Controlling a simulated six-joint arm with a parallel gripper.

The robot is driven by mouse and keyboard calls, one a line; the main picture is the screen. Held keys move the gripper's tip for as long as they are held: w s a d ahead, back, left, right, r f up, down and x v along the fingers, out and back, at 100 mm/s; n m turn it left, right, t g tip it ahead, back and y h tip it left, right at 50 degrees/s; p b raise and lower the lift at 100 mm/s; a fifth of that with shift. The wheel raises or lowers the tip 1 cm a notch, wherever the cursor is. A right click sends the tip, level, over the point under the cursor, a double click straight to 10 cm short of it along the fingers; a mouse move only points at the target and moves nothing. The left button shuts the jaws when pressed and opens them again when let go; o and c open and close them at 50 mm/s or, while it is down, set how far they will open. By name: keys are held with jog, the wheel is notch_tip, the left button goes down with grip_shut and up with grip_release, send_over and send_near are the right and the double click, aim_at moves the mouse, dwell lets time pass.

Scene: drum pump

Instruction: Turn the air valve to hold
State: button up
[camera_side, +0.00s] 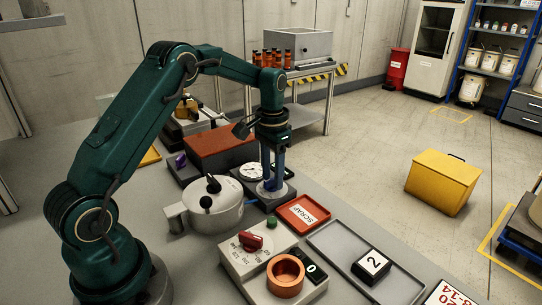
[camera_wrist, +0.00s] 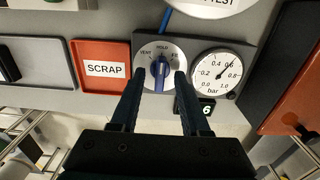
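The air valve (camera_wrist: 160,68) is a blue knob on a round white dial marked VENT and HOLD, with a third label at the right partly covered. Its blue handle stands nearly upright in the wrist view, in line with HOLD. My gripper (camera_wrist: 160,76) is over the dial, one finger on each side of the handle, with visible gaps between. In the side view my gripper (camera_side: 272,184) points straight down at the valve plate and hides most of the knob. The pressure gauge (camera_wrist: 216,73) beside the dial has its needle near 0.6.
The red SCRAP tray (camera_wrist: 104,68) lies beside the valve plate. A grey pot (camera_side: 214,208), a control box (camera_side: 250,258) with a red knob and a copper ring, and a brown block (camera_side: 221,148) stand close by. A grey tray (camera_side: 345,245) holds a block marked 2.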

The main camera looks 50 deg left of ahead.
aim_at(272, 178)
jog(key=shift+r, duration=2.55)
